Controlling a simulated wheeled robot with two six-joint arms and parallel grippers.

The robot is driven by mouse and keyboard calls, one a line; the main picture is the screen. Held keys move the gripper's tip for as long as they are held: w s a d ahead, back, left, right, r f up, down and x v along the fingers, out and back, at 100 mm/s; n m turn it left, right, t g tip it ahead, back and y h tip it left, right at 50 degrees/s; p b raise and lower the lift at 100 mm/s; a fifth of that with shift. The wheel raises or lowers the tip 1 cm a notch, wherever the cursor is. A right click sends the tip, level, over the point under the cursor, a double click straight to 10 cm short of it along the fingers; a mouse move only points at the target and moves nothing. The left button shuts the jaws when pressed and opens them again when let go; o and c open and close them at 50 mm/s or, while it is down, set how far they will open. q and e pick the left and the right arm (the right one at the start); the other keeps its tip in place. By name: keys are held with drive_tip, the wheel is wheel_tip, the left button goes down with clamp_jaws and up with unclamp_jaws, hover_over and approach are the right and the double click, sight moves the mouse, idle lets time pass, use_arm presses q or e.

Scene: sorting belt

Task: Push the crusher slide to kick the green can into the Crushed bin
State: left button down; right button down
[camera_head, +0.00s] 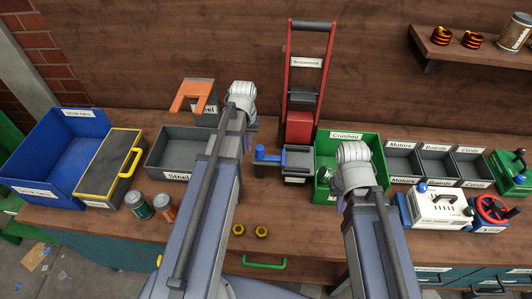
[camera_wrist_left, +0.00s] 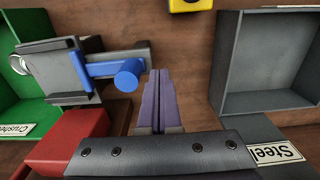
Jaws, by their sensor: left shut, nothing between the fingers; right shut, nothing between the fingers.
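The blue crusher slide (camera_head: 268,157) sits on the grey crusher (camera_head: 296,177), left of the green Crushed bin (camera_head: 372,142). In the left wrist view the slide's blue knob (camera_wrist_left: 127,75) is just left of my left gripper (camera_wrist_left: 160,78), which is shut and empty; I cannot tell whether they touch. A round silver can end (camera_wrist_left: 18,64) shows at the crusher's bin side. In the head view a green can (camera_head: 323,175) appears at the left inside of the Crushed bin. My right gripper is mostly hidden behind its wrist, over the bin's front right part; it is shut on nothing.
The grey Steel bin (camera_head: 168,165) lies left of my left arm. Small grey bins (camera_head: 437,162) and a white device (camera_head: 438,208) are on the right. Two yellow nuts (camera_head: 261,231) lie in front of the crusher.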

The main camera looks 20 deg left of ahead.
use_arm(q)
wheel_tip(320, 180, up, 7)
drive_tip(key=p, duration=0.6)
drive_tip(key=shift+f, duration=0.15)
drive_tip(key=s+d+f+m+b, duration=0.1)
drive_tip(key=s+d+m, duration=0.1)
drive_tip(key=s+d, duration=0.2)
drive_tip(key=s+d+f+m+b, duration=0.1)
drive_tip(key=s+d, duration=0.3)
drive_tip(key=d, duration=0.6)
drive_tip(key=s+d+f+m+y+b, duration=0.1)
drive_tip(key=s+d+m, duration=0.2)
drive_tip(key=d, duration=0.5)
drive_tip(key=shift+s+m, duration=0.3)
drive_tip(key=shift+s, duration=0.55)
